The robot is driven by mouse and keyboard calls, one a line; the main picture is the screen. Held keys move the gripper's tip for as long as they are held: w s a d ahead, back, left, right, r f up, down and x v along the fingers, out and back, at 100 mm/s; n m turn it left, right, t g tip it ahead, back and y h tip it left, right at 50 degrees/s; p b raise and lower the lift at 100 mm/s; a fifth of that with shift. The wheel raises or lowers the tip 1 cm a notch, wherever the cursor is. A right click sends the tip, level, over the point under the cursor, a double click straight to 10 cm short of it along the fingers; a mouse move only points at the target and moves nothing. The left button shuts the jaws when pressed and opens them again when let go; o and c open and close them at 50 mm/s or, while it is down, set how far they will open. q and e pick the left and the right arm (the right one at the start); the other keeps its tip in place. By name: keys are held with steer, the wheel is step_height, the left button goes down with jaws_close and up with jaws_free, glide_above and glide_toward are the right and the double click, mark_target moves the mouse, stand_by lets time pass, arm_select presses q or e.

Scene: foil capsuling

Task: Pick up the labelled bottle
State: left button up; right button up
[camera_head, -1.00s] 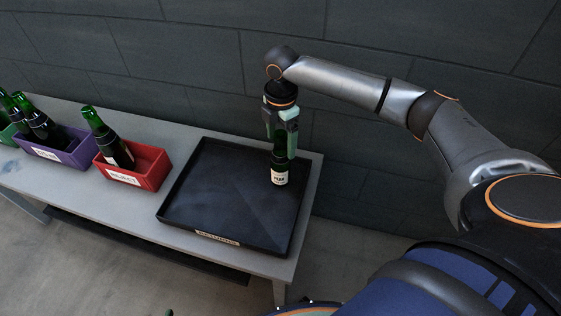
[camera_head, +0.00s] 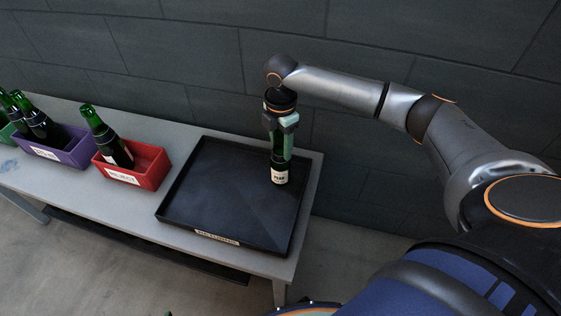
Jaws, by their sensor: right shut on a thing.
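The labelled bottle (camera_head: 279,174), dark green with a white label, stands upright in the black tray (camera_head: 215,200) near its right back side. My right gripper (camera_head: 279,150) points down over the bottle and is shut on its upper part, hiding the neck. I cannot tell whether the bottle's base touches the tray floor. My left gripper is not in view.
A red box (camera_head: 150,167) with a bottle (camera_head: 108,138) leaning in it stands left of the tray. A purple box (camera_head: 72,150) with bottles and a green box stand further left. The grey table (camera_head: 130,215) meets a dark wall behind.

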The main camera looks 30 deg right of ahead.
jaws_close()
steer(key=shift+r, duration=0.1)
stand_by(0.3)
